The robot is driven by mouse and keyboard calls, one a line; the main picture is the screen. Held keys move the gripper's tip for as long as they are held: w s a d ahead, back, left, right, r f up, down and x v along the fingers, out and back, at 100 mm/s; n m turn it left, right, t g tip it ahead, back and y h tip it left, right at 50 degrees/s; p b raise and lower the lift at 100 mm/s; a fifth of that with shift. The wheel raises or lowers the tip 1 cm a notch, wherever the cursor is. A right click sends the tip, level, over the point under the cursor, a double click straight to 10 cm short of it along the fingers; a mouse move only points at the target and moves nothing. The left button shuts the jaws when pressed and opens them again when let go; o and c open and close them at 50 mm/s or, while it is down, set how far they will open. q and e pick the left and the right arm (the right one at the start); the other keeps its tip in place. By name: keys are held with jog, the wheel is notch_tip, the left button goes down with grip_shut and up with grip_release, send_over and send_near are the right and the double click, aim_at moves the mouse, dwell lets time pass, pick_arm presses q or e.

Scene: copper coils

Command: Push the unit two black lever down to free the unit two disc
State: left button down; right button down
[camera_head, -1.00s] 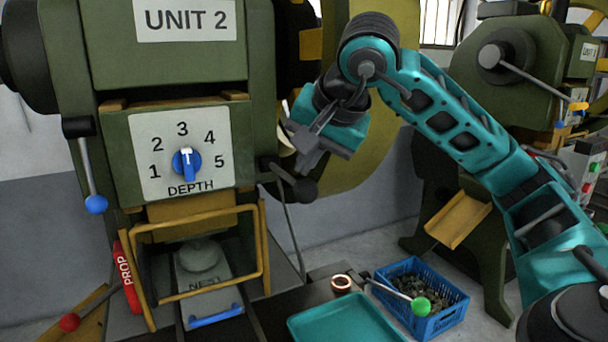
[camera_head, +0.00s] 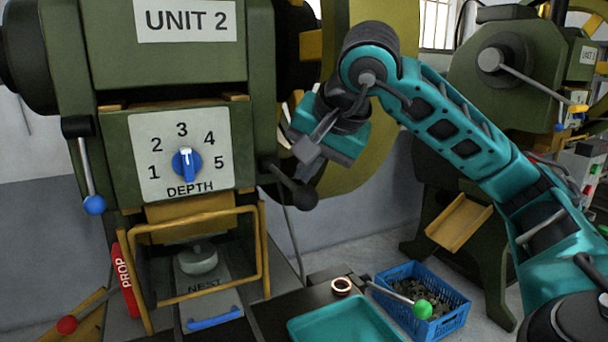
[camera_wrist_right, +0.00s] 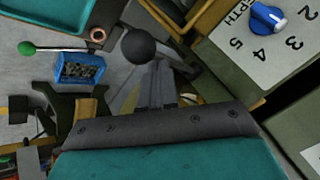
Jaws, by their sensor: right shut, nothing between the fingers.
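The unit two press (camera_head: 185,60) stands at the left with its depth dial (camera_head: 186,163). The black lever (camera_head: 290,185) sticks out from its right side and ends in a round black knob; the knob also shows in the right wrist view (camera_wrist_right: 139,46). The unit two disc (camera_head: 198,261) is a grey round piece on the nest plate, behind the yellow guard frame. My right gripper (camera_head: 306,155) is shut and empty, just above the lever and its knob. In the right wrist view its fingers (camera_wrist_right: 155,88) point at the lever area; contact cannot be told. My left gripper is not in view.
A yellow guard frame (camera_head: 262,245) fronts the nest. A red prop (camera_head: 125,280) stands at its left. A teal tray (camera_head: 345,318), a copper ring (camera_head: 342,286), a green-knobbed lever (camera_head: 422,308) and a blue crate (camera_head: 455,318) lie lower right.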

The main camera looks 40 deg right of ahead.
jog(key=shift+s+a+f+b, duration=0.1)
jog(key=shift+s+f+b, duration=0.05)
jog(key=shift+f+b, duration=0.9)
dwell(0.8)
dwell(0.5)
jog(key=shift+w+r+p, duration=0.2)
jog(key=shift+r+p, duration=1.1)
jog(key=shift+p, duration=0.15)
jog(key=shift+w+r+p, duration=0.2)
jog(key=shift+r+p, duration=1.1)
jog(key=shift+p, duration=0.15)
jog(key=r+p, duration=0.5)
jog(key=shift+w+d, duration=0.25)
jog(key=shift+w, duration=0.1)
jog(key=shift+f, duration=0.1)
